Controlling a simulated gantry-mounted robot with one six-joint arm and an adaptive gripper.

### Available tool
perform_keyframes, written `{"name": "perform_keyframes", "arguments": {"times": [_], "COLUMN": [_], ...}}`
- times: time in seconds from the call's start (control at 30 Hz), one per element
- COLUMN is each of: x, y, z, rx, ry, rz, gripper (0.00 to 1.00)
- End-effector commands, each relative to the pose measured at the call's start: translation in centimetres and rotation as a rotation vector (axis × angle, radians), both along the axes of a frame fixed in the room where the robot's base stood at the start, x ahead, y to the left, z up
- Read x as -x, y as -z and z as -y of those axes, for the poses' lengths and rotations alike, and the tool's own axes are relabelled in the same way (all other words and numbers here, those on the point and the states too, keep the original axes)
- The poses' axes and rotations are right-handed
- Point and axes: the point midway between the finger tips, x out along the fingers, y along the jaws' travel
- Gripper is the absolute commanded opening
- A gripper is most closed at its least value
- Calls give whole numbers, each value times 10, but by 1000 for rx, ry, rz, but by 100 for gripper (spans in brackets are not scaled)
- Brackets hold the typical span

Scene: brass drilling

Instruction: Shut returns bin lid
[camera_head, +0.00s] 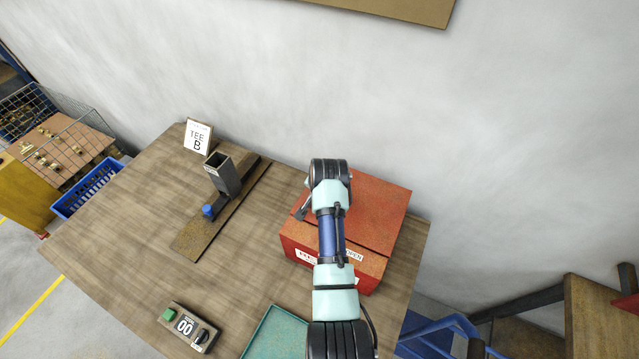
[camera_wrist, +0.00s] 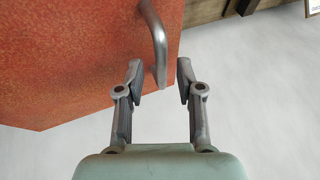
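The red returns bin (camera_head: 365,268) stands at the right end of the table, with labels on its front face. Its red lid (camera_head: 385,212) spans the top; my arm covers part of it, and I cannot tell how far the lid is raised. My gripper (camera_head: 300,212) is at the lid's left side, mostly hidden by my wrist. In the wrist view, a grey bar handle (camera_wrist: 158,35) is fixed on the red panel (camera_wrist: 70,60). My gripper (camera_wrist: 160,80) is open there, with the handle's end between its fingertips and no clear contact.
A fixture with an upright grey chute (camera_head: 222,175) and a sign (camera_head: 198,137) stand left of the bin. A control box (camera_head: 188,328) and a green tray (camera_head: 275,335) are at the front. A wall is behind. The table's middle is clear.

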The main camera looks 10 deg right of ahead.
Motion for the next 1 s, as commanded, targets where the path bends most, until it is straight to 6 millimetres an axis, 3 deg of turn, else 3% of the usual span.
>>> {"name": "perform_keyframes", "arguments": {"times": [0.2, 0.4, 1.0], "x": [25, 41, 43], "y": [-47, -72, -77], "z": [1, 1, 1], "rx": [0, -1, 1], "ry": [1, 0, -2], "rz": [5, 1, 1], "gripper": [37, 37, 37]}}
